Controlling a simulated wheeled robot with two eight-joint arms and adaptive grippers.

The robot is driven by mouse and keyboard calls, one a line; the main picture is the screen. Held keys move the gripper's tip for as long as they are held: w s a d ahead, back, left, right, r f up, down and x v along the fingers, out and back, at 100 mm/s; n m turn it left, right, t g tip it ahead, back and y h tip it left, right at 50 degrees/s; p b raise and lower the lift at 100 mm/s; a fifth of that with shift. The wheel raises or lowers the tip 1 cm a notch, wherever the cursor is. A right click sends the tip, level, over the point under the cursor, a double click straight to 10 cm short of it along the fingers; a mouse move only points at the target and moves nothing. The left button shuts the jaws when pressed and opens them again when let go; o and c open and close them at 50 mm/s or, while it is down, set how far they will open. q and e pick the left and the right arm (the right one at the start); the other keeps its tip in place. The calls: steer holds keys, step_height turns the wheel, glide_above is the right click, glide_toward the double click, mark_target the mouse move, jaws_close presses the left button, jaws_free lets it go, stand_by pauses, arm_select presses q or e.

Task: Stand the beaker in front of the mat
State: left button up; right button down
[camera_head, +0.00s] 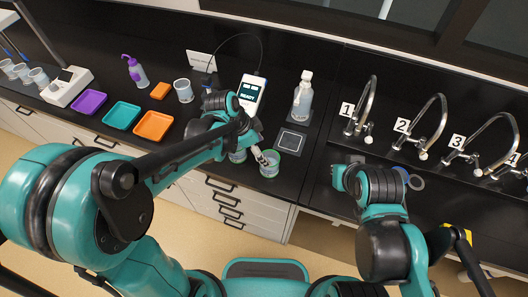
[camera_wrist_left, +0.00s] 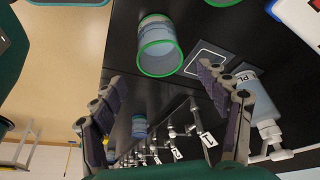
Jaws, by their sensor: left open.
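A clear beaker with a green rim (camera_head: 270,165) stands upright on the black counter near its front edge. It is in front of the dark square mat (camera_head: 291,140), apart from it. My left gripper (camera_head: 262,157) is just beside this beaker, open. In the left wrist view the green-rimmed beaker (camera_wrist_left: 158,36) is ahead of the spread fingers (camera_wrist_left: 163,92), not between the pads, and the light-outlined mat (camera_wrist_left: 207,60) lies beside it.
A wash bottle (camera_head: 302,97) stands behind the mat. A device reading READY (camera_head: 251,93) is left of it. Several numbered taps (camera_head: 425,125) line the right, with a blue-ringed vessel (camera_head: 415,183) below. Purple, teal and orange trays (camera_head: 154,126) lie left.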

arm_select(q)
steer(key=s+a+r+n+t+y, duration=0.2)
steer(key=s+a+r+n+t, duration=0.1)
steer(key=a+n, duration=0.4)
steer(key=s+a+r+n+t+y, duration=0.2)
steer(key=s+a+r+n, duration=0.3)
steer(key=s+a+n, duration=0.2)
steer(key=shift+s+a+r+t, duration=0.4)
steer(key=shift+s+a, duration=0.25)
steer(key=shift+f, duration=0.15)
step_height(320, 180, down, 9)
steer(key=b, duration=0.9)
